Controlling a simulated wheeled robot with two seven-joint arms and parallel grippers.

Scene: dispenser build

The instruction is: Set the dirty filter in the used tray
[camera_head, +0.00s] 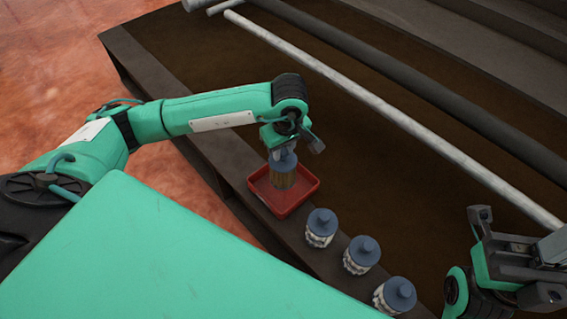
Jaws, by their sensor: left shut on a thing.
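The dirty filter (284,178) has a blue-grey cap and a brown, stained body. My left gripper (284,152) is shut on its cap from above and holds it upright. The filter is within the outline of the red used tray (309,186), a shallow square tray on the dark ledge. I cannot tell whether the filter's base touches the tray floor. My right gripper (508,258) is at the lower right, away from the tray and partly cut off by the frame. Its jaw state is unclear.
Several clean white filters with blue caps stand in a row on the ledge (228,163): one near the tray (320,228), one in the middle (361,255), one at the front (395,295). A long pale pipe (390,110) runs diagonally behind. The brown area between is clear.

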